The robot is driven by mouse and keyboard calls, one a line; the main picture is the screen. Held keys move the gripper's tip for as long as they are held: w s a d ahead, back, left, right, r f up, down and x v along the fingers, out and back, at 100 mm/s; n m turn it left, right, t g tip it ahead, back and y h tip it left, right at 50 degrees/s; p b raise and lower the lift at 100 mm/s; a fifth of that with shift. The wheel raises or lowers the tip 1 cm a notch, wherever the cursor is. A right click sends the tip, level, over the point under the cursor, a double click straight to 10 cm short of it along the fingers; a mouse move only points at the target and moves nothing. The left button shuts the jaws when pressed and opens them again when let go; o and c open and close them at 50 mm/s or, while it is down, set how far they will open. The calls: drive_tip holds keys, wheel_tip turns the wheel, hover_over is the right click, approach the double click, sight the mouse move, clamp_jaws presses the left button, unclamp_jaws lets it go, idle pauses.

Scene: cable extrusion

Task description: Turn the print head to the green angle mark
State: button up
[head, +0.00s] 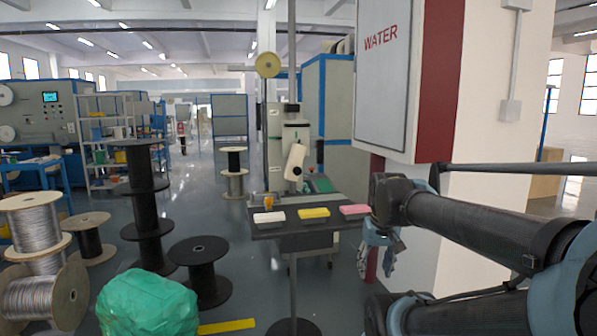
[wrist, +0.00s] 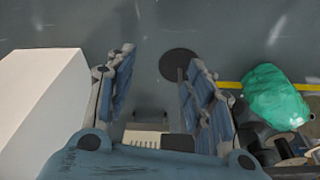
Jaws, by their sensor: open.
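A grey-white machine (head: 295,135) stands near the middle of the head view, with a tilted white cylindrical part (head: 295,162) on its front. This part may be the print head, but I cannot tell for sure. I cannot make out a green angle mark. My gripper (wrist: 157,80) is open and empty in the wrist view, its blue fingers apart over bare grey floor. In the head view my gripper (head: 382,250) hangs at the right, in front of the pillar and well apart from the machine.
A dark table (head: 310,229) with white, yellow and pink blocks stands before the machine. A white pillar (head: 480,110) with a WATER cabinet (head: 383,90) is at right. Spools (head: 200,265) and a green bag (head: 147,303) crowd the left. A round dark base (wrist: 181,64) lies on the floor.

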drive_tip(key=w+a+r+n, duration=0.1)
drive_tip(key=w+a+r, duration=0.3)
drive_tip(key=w+r, duration=0.6)
drive_tip(key=w+a+r, duration=0.5)
drive_tip(key=w+r, duration=0.3)
drive_tip(key=r, duration=0.4)
drive_tip(key=t+y, duration=0.2)
approach(298, 168)
drive_tip(key=shift+n, duration=0.3)
drive_tip(key=x, duration=0.9)
drive_tip(key=shift+w+a+f, duration=0.1)
drive_tip(key=shift+w+f, duration=0.1)
drive_tip(key=shift+f, duration=0.15)
clamp_jaws()
